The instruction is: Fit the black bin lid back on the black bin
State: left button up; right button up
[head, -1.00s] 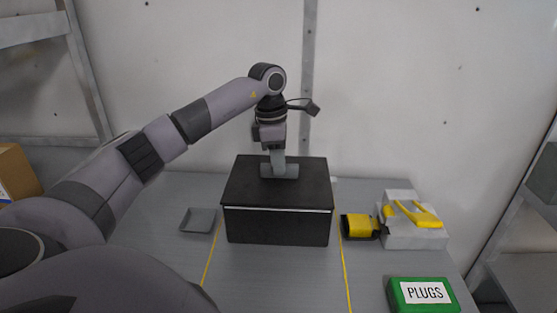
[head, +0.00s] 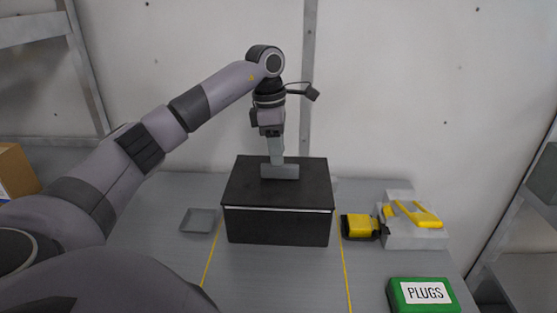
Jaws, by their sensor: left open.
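The black bin (head: 278,228) stands on the grey bench between two yellow lines. The black bin lid (head: 240,188) lies flat on top of it and covers the opening. A thin pale line runs along the front under the lid's edge, and I cannot tell whether it is a gap. A grey block-shaped handle (head: 281,172) sits on the lid. My left gripper (head: 277,160) is open and points down at the handle from above. Its body is clear of the lid, but I cannot tell whether its fingertips touch the handle. My right gripper is not in view.
A small grey tray (head: 199,221) lies left of the bin. A yellow and black device (head: 360,226) and a grey block with yellow parts (head: 414,225) are close on the right. A green PLUGS box (head: 423,295) is at front right. The bench in front of the bin is clear.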

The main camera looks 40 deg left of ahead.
pick_arm(q)
notch_tip(320, 180, up, 9)
jog(key=shift+s+a+f+p, duration=0.2)
jog(key=shift+s+a+p, duration=0.15)
jog(key=shift+a+p, duration=0.05)
dwell(0.4)
